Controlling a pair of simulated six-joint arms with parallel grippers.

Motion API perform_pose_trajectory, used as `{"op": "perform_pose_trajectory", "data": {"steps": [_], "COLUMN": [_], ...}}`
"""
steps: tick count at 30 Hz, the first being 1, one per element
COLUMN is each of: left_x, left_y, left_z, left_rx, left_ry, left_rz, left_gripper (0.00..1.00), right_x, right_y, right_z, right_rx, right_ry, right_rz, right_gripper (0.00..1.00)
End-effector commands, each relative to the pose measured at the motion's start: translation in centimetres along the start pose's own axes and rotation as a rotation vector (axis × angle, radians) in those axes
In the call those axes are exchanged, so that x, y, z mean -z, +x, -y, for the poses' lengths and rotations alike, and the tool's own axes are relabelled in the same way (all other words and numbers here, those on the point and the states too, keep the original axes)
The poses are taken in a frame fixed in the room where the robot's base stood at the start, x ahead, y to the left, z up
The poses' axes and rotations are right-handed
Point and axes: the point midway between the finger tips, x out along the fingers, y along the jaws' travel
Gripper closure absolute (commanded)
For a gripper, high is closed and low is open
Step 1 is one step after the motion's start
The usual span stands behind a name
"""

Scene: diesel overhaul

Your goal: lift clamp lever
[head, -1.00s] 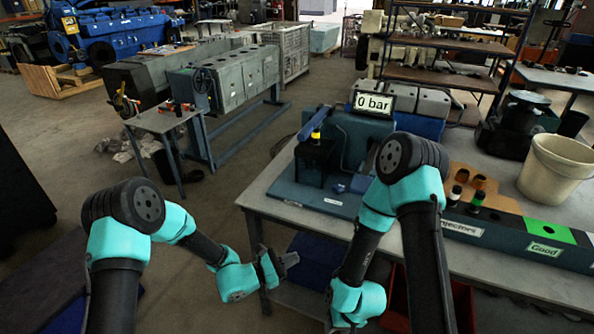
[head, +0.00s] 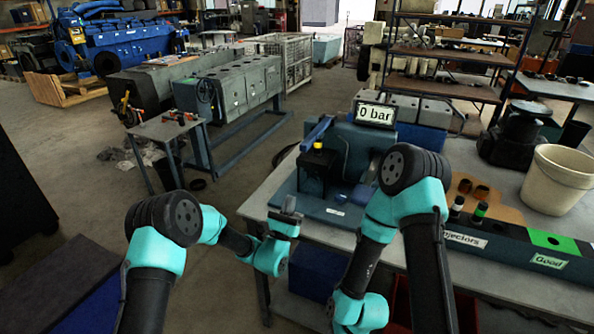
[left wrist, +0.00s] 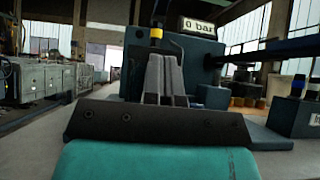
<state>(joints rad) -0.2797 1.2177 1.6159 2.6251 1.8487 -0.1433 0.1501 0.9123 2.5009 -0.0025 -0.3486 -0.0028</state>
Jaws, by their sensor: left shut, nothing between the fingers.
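The clamp lever seems to be the blue bar (head: 317,132) on the left side of the blue test stand (head: 352,148), slanting up to the right in the head view. Just in front of it, a yellow-topped injector (head: 318,146) stands in a black block (head: 315,170). My left gripper (head: 289,207) is shut and empty, at the table's left edge, in front of the stand and apart from the lever. Its closed fingers (left wrist: 165,78) point at the stand in the left wrist view and hide part of the block. My right arm's gripper is outside the head view.
A "0 bar" display (head: 375,114) tops the stand. To the right are an injector rack (head: 490,243) with a green "Good" section and a white bucket (head: 558,180). My right arm stands close to the stand's right side. A blue bin (head: 316,268) sits below the table.

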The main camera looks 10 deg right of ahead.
Motion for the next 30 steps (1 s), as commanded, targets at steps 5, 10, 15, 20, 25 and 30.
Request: {"op": "perform_pose_trajectory", "data": {"steps": [5, 10, 15, 20, 25, 30], "left_x": [-0.1, -0.1, 0.0, -0.1, -1.4, -2.5], "left_y": [1.1, 3.4, 6.3, 9.0, 11.3, 12.4], "left_z": [0.1, 0.1, 0.1, 0.1, 0.1, 0.0], "left_rx": [0.002, 0.002, 0.003, 0.002, 0.003, 0.001], "left_ry": [0.001, 0.000, 0.000, 0.001, 0.000, -0.001], "left_rz": [0.002, 0.002, 0.002, 0.002, 0.002, -0.001], "left_gripper": [1.00, 1.00, 1.00, 1.00, 1.00, 1.00], "right_x": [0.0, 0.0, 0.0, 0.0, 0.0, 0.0], "right_y": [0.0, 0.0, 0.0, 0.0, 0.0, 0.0], "right_z": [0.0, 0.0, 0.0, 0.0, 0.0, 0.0], "right_rx": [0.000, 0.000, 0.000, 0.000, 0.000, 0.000], "right_ry": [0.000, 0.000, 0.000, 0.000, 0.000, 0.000], "right_rz": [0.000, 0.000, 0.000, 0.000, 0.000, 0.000], "right_gripper": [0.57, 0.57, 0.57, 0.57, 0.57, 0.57]}}
